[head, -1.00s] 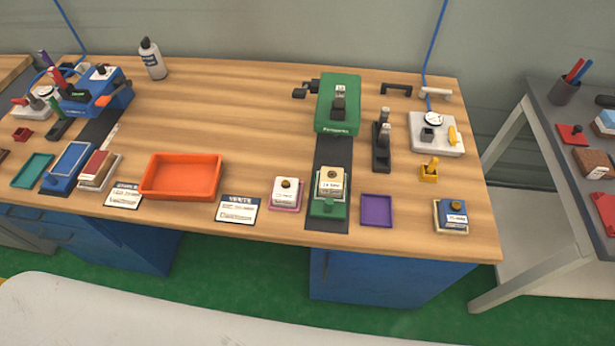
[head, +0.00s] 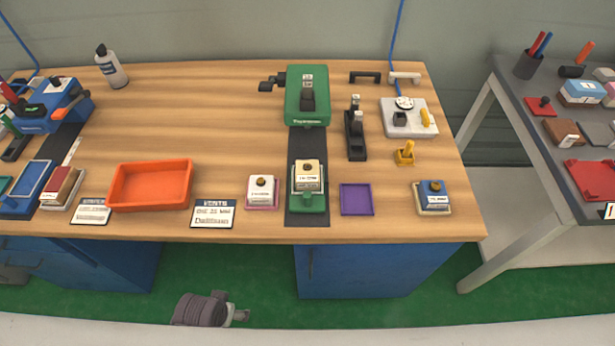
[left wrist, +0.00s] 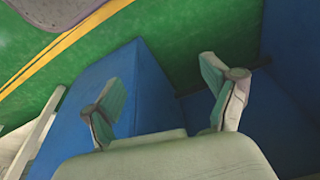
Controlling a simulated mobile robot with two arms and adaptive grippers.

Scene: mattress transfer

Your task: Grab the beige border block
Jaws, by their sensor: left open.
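A block with a beige top and a white label (head: 308,176) sits on the green holder (head: 307,205) on the wooden bench in the head view. A blue-topped block (head: 432,190) rests on a beige tray (head: 433,211) farther right. A white block (head: 262,189) sits on a pink tray to the left. My left gripper (left wrist: 160,95) is open and empty in the left wrist view, facing blue cabinet sides and the green floor. A grey arm part of mine shows low in the head view, well below the bench top. My right gripper is out of view.
On the bench (head: 200,85) stand an orange tray (head: 150,205), an empty purple tray (head: 356,199), a green press (head: 307,95) and a grey plate with a gauge (head: 425,115). Blue cabinets (head: 350,268) stand underneath. A grey side table (head: 530,100) stands at right.

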